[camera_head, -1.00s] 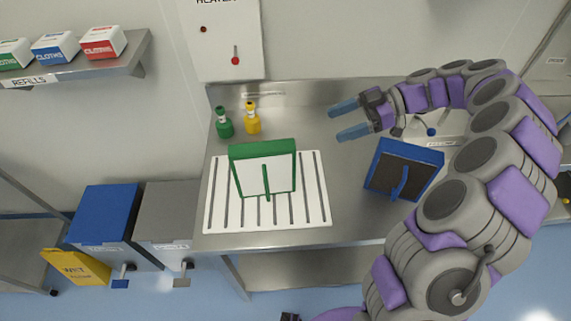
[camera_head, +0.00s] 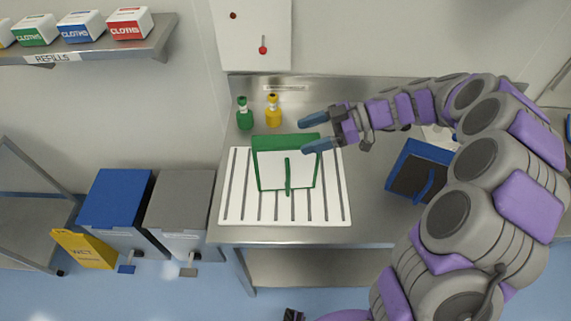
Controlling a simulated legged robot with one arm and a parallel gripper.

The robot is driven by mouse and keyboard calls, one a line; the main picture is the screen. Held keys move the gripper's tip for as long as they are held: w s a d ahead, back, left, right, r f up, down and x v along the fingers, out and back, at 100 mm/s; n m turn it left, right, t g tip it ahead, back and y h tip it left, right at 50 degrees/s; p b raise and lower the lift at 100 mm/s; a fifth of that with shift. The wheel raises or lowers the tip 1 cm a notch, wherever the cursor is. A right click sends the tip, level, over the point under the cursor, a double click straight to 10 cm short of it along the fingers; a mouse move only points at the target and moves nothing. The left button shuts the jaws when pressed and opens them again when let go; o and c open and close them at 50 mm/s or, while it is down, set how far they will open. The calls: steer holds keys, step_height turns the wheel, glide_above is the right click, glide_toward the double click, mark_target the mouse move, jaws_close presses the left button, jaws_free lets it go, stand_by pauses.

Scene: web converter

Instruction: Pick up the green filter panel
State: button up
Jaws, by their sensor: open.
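The green filter panel (camera_head: 286,168) has a green frame, a white face and a green upright handle on its front. It stands tilted on a white slotted rack (camera_head: 236,200) on the steel counter. My gripper (camera_head: 312,135) is open and empty, its two blue-grey fingers pointing left. In the picture the fingers overlap the panel's upper right corner. I cannot tell how far above or behind the panel they are, or whether they touch it.
A blue-framed dark panel (camera_head: 410,173) stands right of the rack, partly behind my arm. A green bottle (camera_head: 244,115) and a yellow bottle (camera_head: 274,112) stand at the back. Blue (camera_head: 112,200) and grey (camera_head: 178,205) bins and a yellow wet-floor sign (camera_head: 82,248) stand left.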

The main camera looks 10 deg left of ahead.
mark_target(295, 140)
steer(key=x, duration=0.3)
steer(key=shift+w+a+r+b, duration=0.15)
steer(key=shift+w+r+b, duration=0.05)
steer(key=shift+b, duration=0.1)
steer(key=shift+s+a+f, duration=0.1)
steer(key=shift+s+a, duration=0.05)
steer(key=shift+a, duration=0.1)
steer(key=shift+s+d, duration=0.15)
steer(key=shift+d, duration=0.2)
